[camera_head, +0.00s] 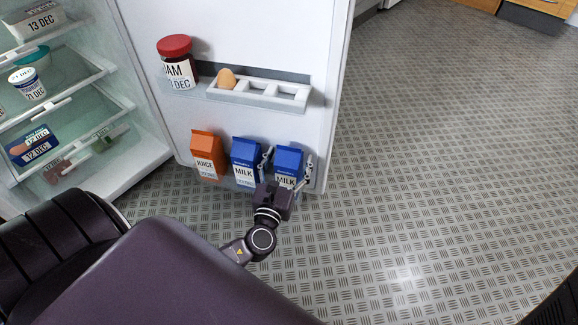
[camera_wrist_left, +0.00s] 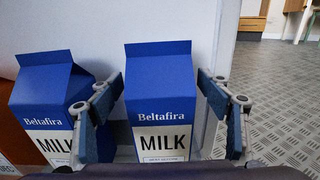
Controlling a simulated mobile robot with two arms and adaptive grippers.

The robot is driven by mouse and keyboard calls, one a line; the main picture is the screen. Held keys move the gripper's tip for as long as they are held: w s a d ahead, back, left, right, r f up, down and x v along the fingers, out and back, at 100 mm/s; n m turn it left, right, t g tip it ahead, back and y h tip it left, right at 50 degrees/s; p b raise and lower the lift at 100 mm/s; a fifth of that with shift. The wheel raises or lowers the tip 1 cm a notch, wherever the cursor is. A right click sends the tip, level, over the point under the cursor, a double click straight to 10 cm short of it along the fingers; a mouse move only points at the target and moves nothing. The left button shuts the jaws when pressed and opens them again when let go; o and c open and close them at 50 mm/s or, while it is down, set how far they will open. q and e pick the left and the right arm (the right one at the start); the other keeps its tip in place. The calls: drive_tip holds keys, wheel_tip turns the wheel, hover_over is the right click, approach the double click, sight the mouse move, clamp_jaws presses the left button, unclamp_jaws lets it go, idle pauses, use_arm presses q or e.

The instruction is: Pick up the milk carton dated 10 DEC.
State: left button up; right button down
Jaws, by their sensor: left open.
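Two blue milk cartons stand in the low shelf of the open fridge door. The right milk carton (camera_head: 289,158) is between the parted fingers of my left gripper (camera_head: 287,168). In the left wrist view this carton (camera_wrist_left: 160,92) stands upright ahead, with one finger of the gripper (camera_wrist_left: 161,100) on each side; I see a gap at the right finger. The left milk carton (camera_head: 245,160) is beside it, and in the left wrist view (camera_wrist_left: 45,95) the left finger overlaps its edge. The date prints on both cartons are too small or cut off to read. My right gripper is not in view.
An orange juice carton (camera_head: 207,155) stands left of the milk. Above are a jam jar (camera_head: 177,64) and an egg holder (camera_head: 257,92) with one egg (camera_head: 227,78). Fridge shelves with food are at left. The metal floor (camera_head: 440,170) to the right is clear.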

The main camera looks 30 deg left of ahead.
use_arm(q)
drive_tip(key=shift+c, duration=0.6)
clamp_jaws()
drive_tip(key=shift+r, duration=0.1)
drive_tip(key=shift+r, duration=0.15)
